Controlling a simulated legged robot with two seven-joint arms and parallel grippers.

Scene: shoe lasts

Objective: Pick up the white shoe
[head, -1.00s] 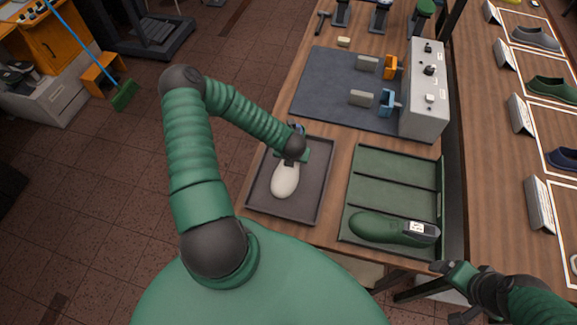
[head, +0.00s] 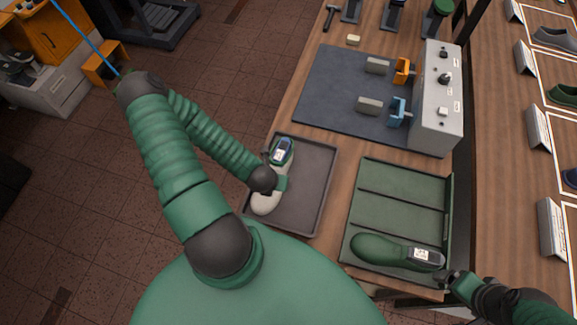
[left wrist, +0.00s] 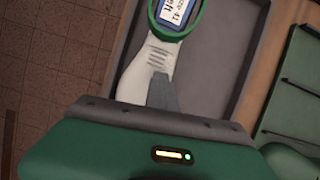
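The white shoe (head: 266,203) lies in the dark grey tray (head: 313,225), near its left side. Its toe points toward me.
A green shoe (head: 380,249) lies in the near part of the divided green tray (head: 450,190). Behind is a dark mat (head: 335,85) with clamp blocks and a grey control box (head: 437,105). Bare wood lies between the trays.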

